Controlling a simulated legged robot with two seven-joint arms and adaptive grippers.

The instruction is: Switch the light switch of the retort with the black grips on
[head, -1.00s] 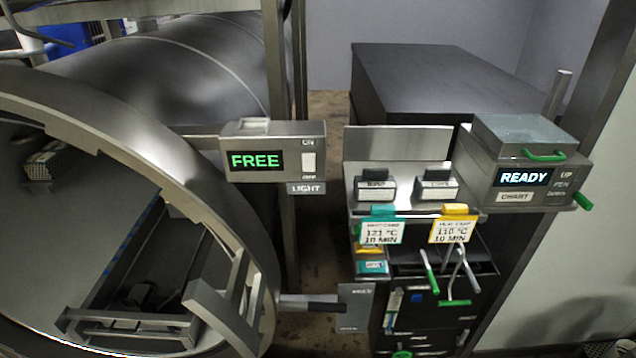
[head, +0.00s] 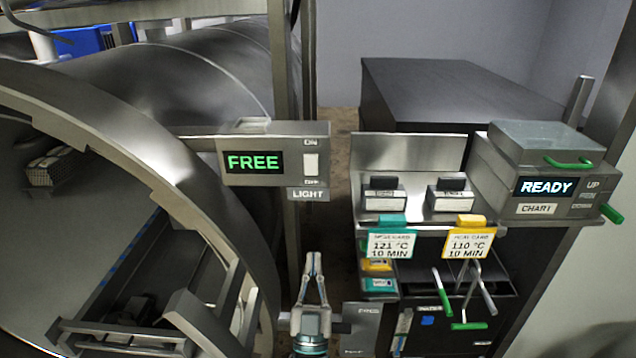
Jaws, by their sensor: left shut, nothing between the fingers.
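The light switch (head: 311,164) is a white rocker on the grey control box (head: 235,140) beside the retort (head: 195,165), with ON above it, OFF below it and a LIGHT label under the box. I cannot tell which way the rocker is tipped. The box display (head: 254,162) reads FREE in green. A black grip (head: 341,327) shows low in the view, partly hidden by my left gripper. My left gripper (head: 313,258) points up below the box, fingertips together and empty, apart from the switch. My right gripper is not in view.
To the right stands a steel station with two card holders (head: 383,195), a teal 121 °C card (head: 390,243) and a yellow 110 °C card (head: 468,242). A chart box (head: 545,187) reads READY and has green handles. The space between switch and gripper looks clear.

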